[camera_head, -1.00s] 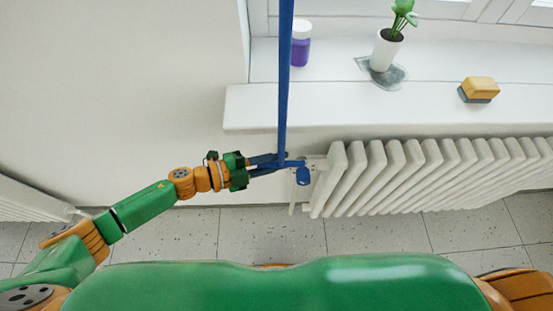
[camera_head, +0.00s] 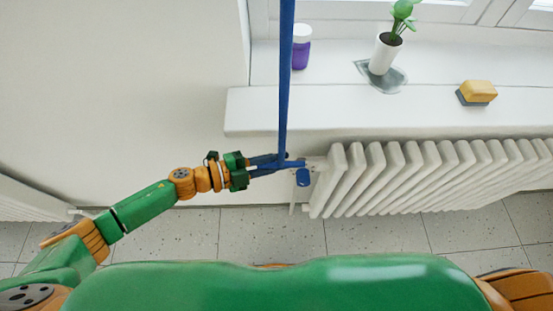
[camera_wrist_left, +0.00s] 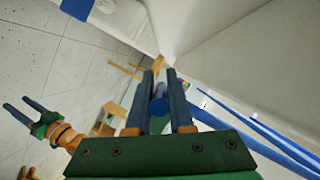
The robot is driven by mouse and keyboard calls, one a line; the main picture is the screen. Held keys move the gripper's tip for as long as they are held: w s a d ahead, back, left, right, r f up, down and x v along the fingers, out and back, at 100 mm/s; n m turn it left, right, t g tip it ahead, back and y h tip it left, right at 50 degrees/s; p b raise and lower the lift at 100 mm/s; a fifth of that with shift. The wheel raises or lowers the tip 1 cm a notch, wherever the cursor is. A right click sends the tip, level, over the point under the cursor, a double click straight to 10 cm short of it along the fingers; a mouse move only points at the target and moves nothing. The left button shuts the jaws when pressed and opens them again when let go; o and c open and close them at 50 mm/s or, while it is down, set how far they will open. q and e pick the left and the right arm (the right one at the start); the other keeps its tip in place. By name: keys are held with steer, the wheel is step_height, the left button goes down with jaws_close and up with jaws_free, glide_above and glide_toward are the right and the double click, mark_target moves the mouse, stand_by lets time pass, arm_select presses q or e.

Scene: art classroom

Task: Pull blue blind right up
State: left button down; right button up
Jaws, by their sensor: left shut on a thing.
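A long blue cord or strap (camera_head: 285,80), apparently the blind's pull, hangs from the top of the head view to my left gripper (camera_head: 280,164). The left fingers are closed around its lower part, in front of the radiator's left end. A short blue end piece (camera_head: 303,178) shows just beyond the fingertips. In the left wrist view a blue rounded piece (camera_wrist_left: 159,102) sits between the two fingers, and blue strands (camera_wrist_left: 265,140) run off to the right. My right gripper (camera_wrist_left: 22,112) shows there at the left, its fingers apart and empty. The blind itself is out of view.
A white radiator (camera_head: 430,170) stands right of the left gripper, under the window sill (camera_head: 320,110). On the sill are a purple bottle (camera_head: 300,52), a potted plant (camera_head: 384,55) and a yellow sponge (camera_head: 478,91). The wall at left is bare.

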arm_select(q)
step_height(320, 180, up, 4)
steer(key=p, duration=0.2)
steer(key=shift+r+p, duration=0.1)
steer(key=shift+p, duration=0.25)
steer(key=c, duration=0.8)
jaws_free()
steer(key=shift+d, duration=0.15)
arm_select(e)
step_height(320, 180, up, 4)
steer(key=shift+f, duration=0.1)
arm_select(q)
steer(key=b+v, duration=0.1)
steer(key=v, duration=0.6)
arm_select(e)
steer(key=shift+f, duration=0.6)
